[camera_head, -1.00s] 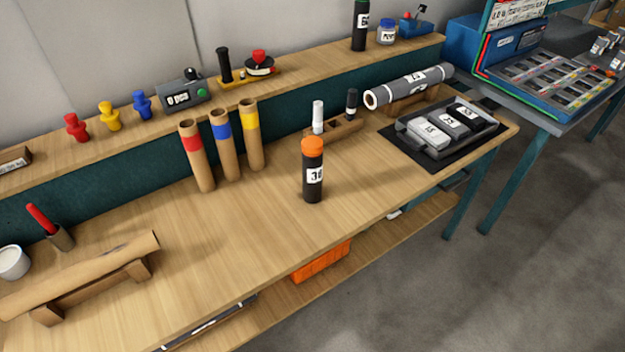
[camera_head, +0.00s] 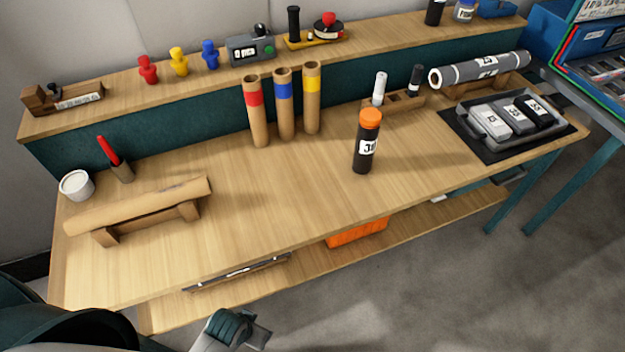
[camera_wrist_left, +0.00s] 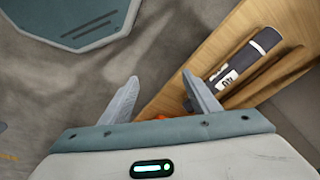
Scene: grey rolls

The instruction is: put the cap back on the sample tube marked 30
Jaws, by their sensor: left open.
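The sample tube marked 30 (camera_head: 364,157) stands upright on the bench, a dark cylinder with a white label. An orange cap (camera_head: 371,118) sits on its top end; how firmly it is seated I cannot tell. My left gripper (camera_wrist_left: 160,88) is open in the left wrist view, with nothing visible between its fingers, low by the bench's lower shelf and away from the tube. A grey and teal part of my arm shows at the bottom of the head view. My right gripper is not in view.
Three cardboard tubes (camera_head: 285,112) with coloured bands stand left of the sample tube. A dark labelled cylinder (camera_wrist_left: 243,62) lies on wood in the wrist view. A black tray (camera_head: 513,136) is at the right. An orange bin (camera_head: 357,233) sits underneath. The bench's middle front is clear.

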